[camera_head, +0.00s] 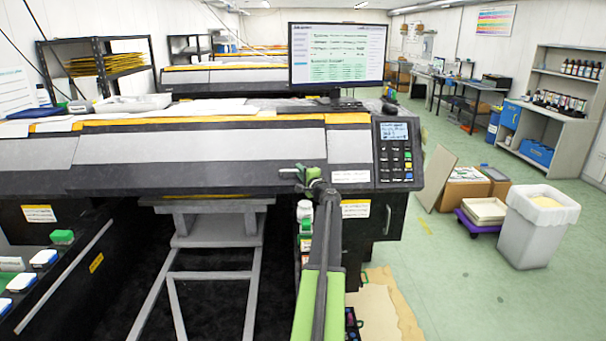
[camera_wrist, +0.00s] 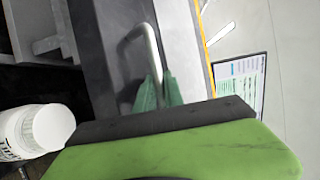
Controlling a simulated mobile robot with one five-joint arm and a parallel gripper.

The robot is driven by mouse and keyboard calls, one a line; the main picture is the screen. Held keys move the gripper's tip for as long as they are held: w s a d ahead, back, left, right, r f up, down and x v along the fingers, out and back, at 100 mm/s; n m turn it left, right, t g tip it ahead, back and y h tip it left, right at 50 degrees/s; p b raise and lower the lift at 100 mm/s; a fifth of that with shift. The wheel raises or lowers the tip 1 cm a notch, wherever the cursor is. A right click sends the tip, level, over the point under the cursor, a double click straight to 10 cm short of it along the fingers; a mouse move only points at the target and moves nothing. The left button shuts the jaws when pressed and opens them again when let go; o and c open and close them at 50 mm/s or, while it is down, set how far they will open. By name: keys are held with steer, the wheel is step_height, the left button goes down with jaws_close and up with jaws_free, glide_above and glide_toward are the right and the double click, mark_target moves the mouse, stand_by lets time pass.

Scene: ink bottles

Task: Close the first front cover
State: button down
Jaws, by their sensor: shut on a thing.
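A wide printer has a long grey and black front cover (camera_head: 200,160) below a yellow strip, and it looks lowered against the body. My gripper (camera_head: 306,174) is at the lower right part of this cover. In the wrist view my green fingers (camera_wrist: 158,92) are closed together on a pale bent handle (camera_wrist: 143,35), which stands out from the grey cover surface (camera_wrist: 185,45). The end of the handle between the fingers is hidden. I cannot tell from these views whether the cover is fully shut.
A control panel (camera_head: 395,150) is right of the cover. A white bottle (camera_wrist: 45,130) is close beside my gripper in the wrist view. Ink bottles with coloured caps stand at the lower left. A white bin (camera_head: 535,230) and boxes stand on the right floor.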

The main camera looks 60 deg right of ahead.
steer(key=shift+w+d+f+b, duration=0.35)
steer(key=shift+d+f+b, duration=0.15)
steer(key=shift+f, duration=0.25)
steer(key=shift+w+d+f+b, duration=0.4)
steer(key=shift+f+b, duration=0.15)
steer(key=shift+f, duration=0.15)
steer(key=shift+w+d+f+b, duration=0.3)
steer(key=shift+d+f+b, duration=0.2)
steer(key=shift+f, duration=0.25)
steer(key=c, duration=1.5)
jaws_free()
steer(key=shift+o, duration=0.2)
steer(key=shift+s, duration=0.15)
steer(key=v, duration=1.7)
steer(key=shift+b, duration=0.35)
steer(key=shift+s+a, duration=0.1)
